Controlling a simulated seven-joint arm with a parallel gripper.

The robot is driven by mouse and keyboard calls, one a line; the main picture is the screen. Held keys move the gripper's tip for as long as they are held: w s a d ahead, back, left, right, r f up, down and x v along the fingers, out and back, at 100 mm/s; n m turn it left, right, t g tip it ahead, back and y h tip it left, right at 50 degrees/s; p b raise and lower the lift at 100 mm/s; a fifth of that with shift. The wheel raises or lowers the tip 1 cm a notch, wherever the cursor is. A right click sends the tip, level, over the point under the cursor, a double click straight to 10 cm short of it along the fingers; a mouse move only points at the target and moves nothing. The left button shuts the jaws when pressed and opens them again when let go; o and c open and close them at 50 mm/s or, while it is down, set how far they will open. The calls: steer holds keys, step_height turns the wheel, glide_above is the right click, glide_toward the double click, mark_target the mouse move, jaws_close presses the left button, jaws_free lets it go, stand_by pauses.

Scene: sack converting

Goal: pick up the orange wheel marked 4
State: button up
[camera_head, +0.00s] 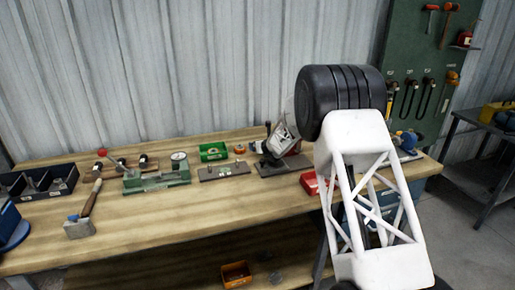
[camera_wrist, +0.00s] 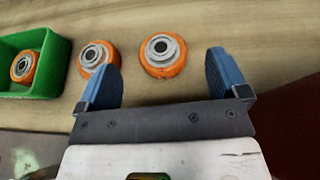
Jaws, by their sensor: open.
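Three orange wheels with grey hubs show in the wrist view. One wheel (camera_wrist: 163,70) lies on the wooden bench between the fingertips of my gripper (camera_wrist: 163,62). A second wheel (camera_wrist: 86,55) lies to its left, partly behind my left finger. A third wheel (camera_wrist: 24,66) sits in a green bin (camera_wrist: 48,88) at the far left. I cannot read a number on any of them. My gripper is open, with nothing held. In the head view it is tilted over the back of the bench, beside the wheels and the green bin (camera_head: 203,157).
A grey plate (camera_head: 224,173) lies in front of the bin, and a dark plate (camera_head: 287,168) lies below my gripper. A green fixture with a dial (camera_head: 155,182) stands to the left. A red box (camera_head: 309,184) is on the right.

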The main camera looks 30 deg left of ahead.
steer(key=shift+a, duration=0.1)
stand_by(0.3)
steer(key=shift+x, duration=2.55)
steer(key=shift+w, duration=0.1)
steer(key=c, duration=1.1)
steer(key=shift+r, duration=0.2)
step_height(320, 180, up, 10)
steer(key=shift+f, duration=0.15)
